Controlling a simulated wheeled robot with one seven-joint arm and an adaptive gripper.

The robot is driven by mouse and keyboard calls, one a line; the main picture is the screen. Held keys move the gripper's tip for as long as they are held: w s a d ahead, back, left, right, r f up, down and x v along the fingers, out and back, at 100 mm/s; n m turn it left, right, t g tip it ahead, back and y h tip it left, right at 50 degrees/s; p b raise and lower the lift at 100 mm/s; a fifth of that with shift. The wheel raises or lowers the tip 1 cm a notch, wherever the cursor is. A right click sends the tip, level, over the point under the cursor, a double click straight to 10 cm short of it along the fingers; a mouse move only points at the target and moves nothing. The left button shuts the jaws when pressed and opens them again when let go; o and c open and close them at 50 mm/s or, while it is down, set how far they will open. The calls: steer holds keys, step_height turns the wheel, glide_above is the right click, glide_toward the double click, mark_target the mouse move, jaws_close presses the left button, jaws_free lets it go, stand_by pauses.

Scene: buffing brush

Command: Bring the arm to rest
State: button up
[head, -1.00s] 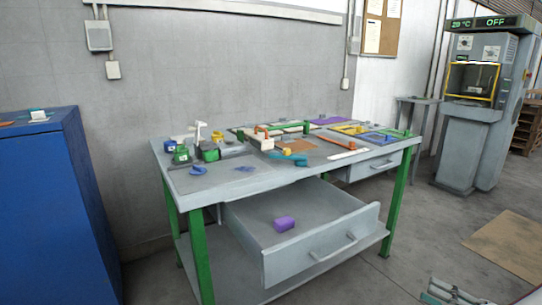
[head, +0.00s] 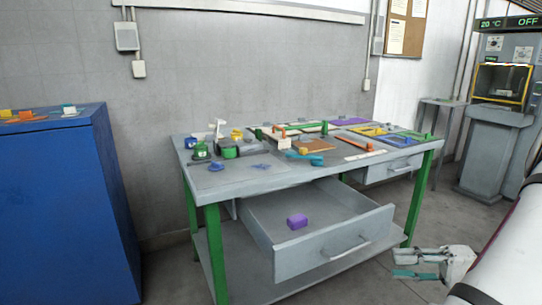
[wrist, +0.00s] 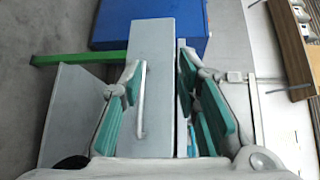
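My gripper (head: 418,265) is at the lower right of the head view, to the right of the workbench and apart from it. In the wrist view my gripper (wrist: 160,110) has its teal finger pads wide apart with nothing held between them. The front of the open drawer (wrist: 152,75) and its bar handle show beyond the fingers, at some distance. My white arm enters the head view from the right edge.
The workbench (head: 270,180) has green legs and several coloured parts on top. A blue cabinet (head: 60,210) stands left. A grey machine (head: 495,140) reading OFF stands at the back right.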

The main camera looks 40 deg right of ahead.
steer(key=w+a+r+n+g, duration=0.3)
steer(key=w+a+r+g, duration=0.25)
steer(key=a, duration=0.35)
steer(key=w+a+r+n+g, duration=0.2)
steer(key=w+a+r+g, duration=0.3)
steer(key=a, duration=0.5)
steer(key=s+a+r+n+g+h, duration=0.1)
steer(key=s+a+n+h, duration=0.2)
steer(key=s+a+h, duration=0.4)
steer(key=s+a+r+n+g+h, duration=0.1)
steer(key=s+a+n+g+h, duration=0.2)
steer(key=a, duration=0.7)
step_height(320, 180, up, 22)
steer(key=s+t+p, duration=0.1)
steer(key=t+p, duration=0.4)
steer(key=p, duration=1.6)
steer(key=shift+d, duration=0.2)
steer(key=shift+d, duration=0.15)
